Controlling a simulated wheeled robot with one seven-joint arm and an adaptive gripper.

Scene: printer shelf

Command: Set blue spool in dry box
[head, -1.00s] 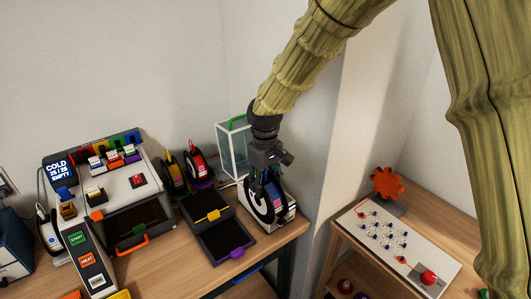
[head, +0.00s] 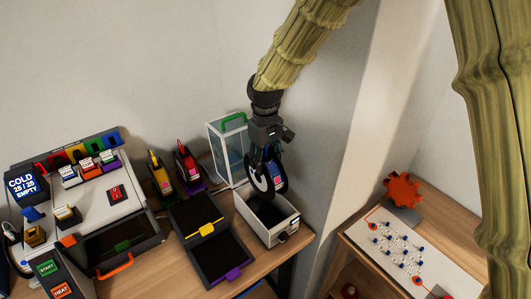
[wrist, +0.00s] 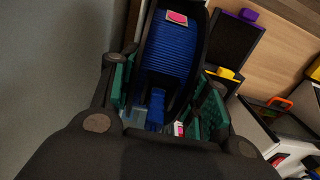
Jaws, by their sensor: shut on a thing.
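The blue spool (head: 276,172) has black flanges and a pink label. My gripper (head: 265,152) is shut on it from above and holds it upright over a white open-top box (head: 285,232). The dark inside of that box shows below the spool. In the wrist view the blue winding (wrist: 170,52) lies between the green-padded fingers of my gripper (wrist: 164,98). A clear-walled box with a green handle (head: 214,141) stands just behind and to the left. No readable label shows which of the two boxes is the dry box.
Yellow (head: 158,175) and red (head: 187,167) spools stand left of the clear box. Dark trays with a yellow tab (head: 202,229) and a purple tab (head: 233,274) lie left of the white box. The printer (head: 90,205) is farther left. A wall is close on the right.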

